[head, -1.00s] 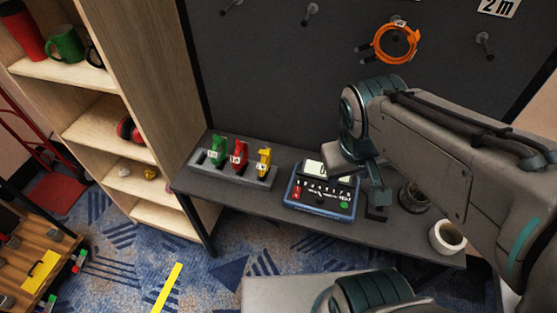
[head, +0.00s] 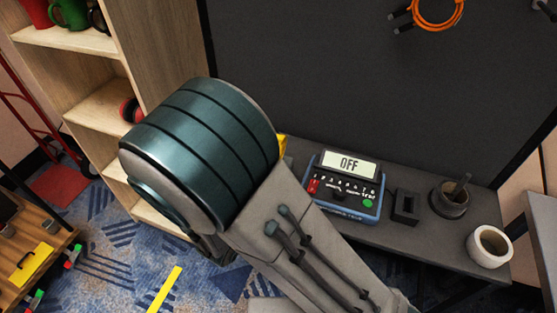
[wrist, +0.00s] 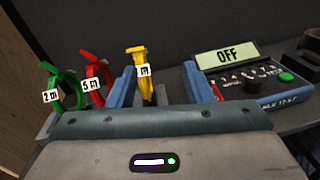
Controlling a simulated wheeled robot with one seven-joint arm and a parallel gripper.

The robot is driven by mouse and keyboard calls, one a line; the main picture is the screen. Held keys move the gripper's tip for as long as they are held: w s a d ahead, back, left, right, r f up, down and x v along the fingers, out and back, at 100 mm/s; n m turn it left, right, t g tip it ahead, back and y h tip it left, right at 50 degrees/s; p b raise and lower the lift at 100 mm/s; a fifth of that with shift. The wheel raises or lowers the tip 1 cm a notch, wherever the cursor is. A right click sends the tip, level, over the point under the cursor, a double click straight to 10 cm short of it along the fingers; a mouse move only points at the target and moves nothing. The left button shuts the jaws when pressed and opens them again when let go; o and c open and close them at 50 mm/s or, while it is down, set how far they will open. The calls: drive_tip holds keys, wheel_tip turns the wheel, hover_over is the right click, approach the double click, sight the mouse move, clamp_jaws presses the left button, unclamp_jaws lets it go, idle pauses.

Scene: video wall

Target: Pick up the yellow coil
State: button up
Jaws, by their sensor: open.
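The yellow coil (wrist: 139,62) stands upright at the right end of the row of coils in the wrist view, its white label partly hidden. My gripper (wrist: 145,84) is open, with one blue finger to the left of the yellow coil and one to the right. I cannot tell whether either finger touches it. In the head view only a sliver of the yellow coil (head: 282,146) shows past my arm, which hides the gripper. A red coil (wrist: 95,75) marked 5 m and a green coil (wrist: 66,86) marked 2 m stand to its left.
A blue tester (head: 347,184) reading OFF stands right of the coils; it also shows in the wrist view (wrist: 245,82). Further right are a small black holder (head: 405,207), a dark cup (head: 449,202) and a white cup (head: 490,246). A dark wall panel (head: 340,70) rises behind the shelf.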

drive_tip(key=w, duration=0.4)
drive_tip(key=w+d+f+n+y, duration=0.1)
drive_tip(key=w, duration=0.3)
drive_tip(key=w+d+n+t+p, duration=0.1)
drive_tip(key=w, duration=0.4)
drive_tip(key=shift+f+y, duration=0.15)
drive_tip(key=shift+y, duration=0.15)
drive_tip(key=shift+s, duration=0.1)
drive_tip(key=shift+c, duration=0.3)
drive_tip(key=shift+a, duration=0.1)
clamp_jaws()
